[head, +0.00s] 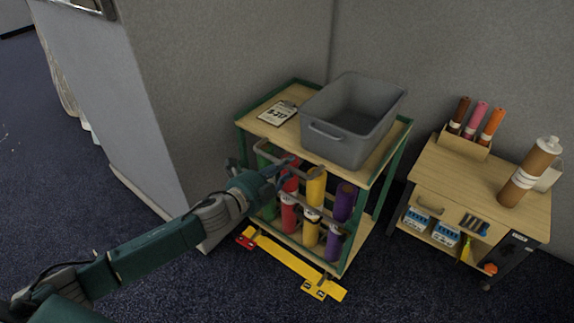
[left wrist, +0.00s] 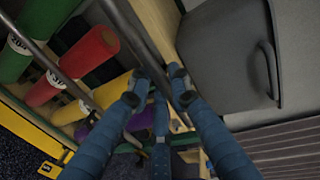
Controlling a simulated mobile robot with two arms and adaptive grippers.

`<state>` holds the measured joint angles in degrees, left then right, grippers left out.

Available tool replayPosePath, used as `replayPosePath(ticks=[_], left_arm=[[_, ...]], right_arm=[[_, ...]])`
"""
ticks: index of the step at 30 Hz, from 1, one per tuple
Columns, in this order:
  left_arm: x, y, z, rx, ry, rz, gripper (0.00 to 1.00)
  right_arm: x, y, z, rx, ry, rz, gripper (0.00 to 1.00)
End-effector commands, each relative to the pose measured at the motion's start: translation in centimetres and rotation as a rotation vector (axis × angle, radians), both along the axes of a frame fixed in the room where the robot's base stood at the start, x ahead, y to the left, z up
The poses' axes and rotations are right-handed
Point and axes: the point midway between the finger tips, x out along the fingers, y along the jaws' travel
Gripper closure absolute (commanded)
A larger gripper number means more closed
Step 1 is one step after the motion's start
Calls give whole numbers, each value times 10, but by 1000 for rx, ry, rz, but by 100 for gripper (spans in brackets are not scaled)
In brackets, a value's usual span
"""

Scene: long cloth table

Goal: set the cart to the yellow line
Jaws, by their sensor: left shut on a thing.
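The cart (head: 278,133) has a green frame, a wooden top and a front rack of coloured rolls. It stands near the grey partitions. The yellow line (head: 285,258) lies on the floor along the cart's front, with a red piece at its left end. The gap between the wheels and the line is hard to judge. My left gripper (head: 284,167) is at the cart's upper front. In the left wrist view, its blue fingers (left wrist: 160,92) are shut on the cart's metal rail (left wrist: 140,38). My right gripper is not in view.
A grey bin (head: 338,148) and a clipboard (head: 278,113) sit on the cart's top. A wooden cabinet (head: 479,178) with rolls and a brown bottle (head: 530,172) stands to the right. Partition walls (head: 250,50) close the back and left. Dark carpet in front is clear.

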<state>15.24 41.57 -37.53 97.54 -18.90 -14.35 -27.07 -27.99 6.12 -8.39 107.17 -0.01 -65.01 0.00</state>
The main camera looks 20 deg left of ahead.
Motion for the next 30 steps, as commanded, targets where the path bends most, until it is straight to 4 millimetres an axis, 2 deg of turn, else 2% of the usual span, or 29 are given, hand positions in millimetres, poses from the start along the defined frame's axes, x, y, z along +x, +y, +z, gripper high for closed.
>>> replayPosePath(ticks=[12, 13, 15, 25, 30], left_arm=[[-1, 1, -1, 1, 2, 2, 100], [-1, 1, -1, 1, 2, 2, 75], [-1, 1, -1, 1, 2, 1, 63], [-2, 1, 0, 0, 0, 0, 63], [-21, 8, 3, 2, 2, 0, 63]], right_arm=[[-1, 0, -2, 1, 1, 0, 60], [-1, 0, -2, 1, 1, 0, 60], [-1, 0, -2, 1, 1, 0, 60], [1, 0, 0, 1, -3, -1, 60], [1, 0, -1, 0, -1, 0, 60]])
